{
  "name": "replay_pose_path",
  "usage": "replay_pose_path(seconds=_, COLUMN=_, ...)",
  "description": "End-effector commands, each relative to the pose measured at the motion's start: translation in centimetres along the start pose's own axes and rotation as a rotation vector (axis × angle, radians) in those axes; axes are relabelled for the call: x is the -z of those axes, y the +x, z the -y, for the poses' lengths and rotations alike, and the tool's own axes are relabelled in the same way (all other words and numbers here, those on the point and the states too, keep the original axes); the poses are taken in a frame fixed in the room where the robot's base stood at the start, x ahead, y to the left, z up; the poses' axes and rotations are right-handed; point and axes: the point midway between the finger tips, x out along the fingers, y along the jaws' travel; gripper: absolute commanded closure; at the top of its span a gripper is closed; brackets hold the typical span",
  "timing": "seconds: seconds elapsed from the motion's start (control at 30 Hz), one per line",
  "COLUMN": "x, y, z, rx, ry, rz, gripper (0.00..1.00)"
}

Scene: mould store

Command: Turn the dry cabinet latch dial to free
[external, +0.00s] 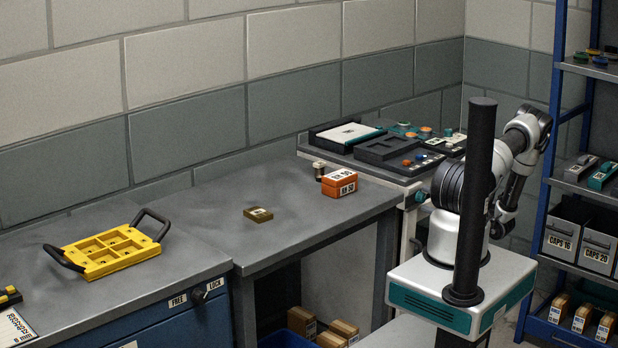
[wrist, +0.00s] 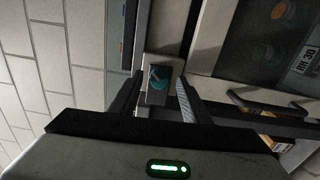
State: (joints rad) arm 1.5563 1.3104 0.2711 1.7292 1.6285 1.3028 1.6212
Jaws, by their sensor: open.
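A black dial (external: 198,295) marked FREE and LOCK is on the blue drawer front. The grey bench (external: 200,205) carries a yellow tray (external: 108,252) and orange blocks (external: 339,184). A blue shelf rack (external: 538,245) stands close right of my arm.

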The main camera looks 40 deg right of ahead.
Motion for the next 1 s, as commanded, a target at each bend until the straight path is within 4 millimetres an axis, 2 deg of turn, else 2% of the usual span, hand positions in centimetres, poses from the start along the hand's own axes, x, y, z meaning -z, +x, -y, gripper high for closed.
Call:
replay_pose_path(seconds=0.4, x=-0.1, y=-9.9, z=0.1, rx=0.003, ry=0.001, rz=0.006, gripper=0.57)
replay_pose_path(seconds=0.6, x=-0.1, y=-13.9, z=0.0, rx=0.002, ry=0.001, rz=0.005, gripper=0.57)
replay_pose_path(seconds=0.8, x=0.0, y=-15.8, z=0.0, rx=0.001, ry=0.001, rz=0.003, gripper=0.57)
replay_pose_path(seconds=1.0, x=0.0, y=-16.2, z=0.0, rx=0.001, ry=0.001, rz=0.001, gripper=0.57)
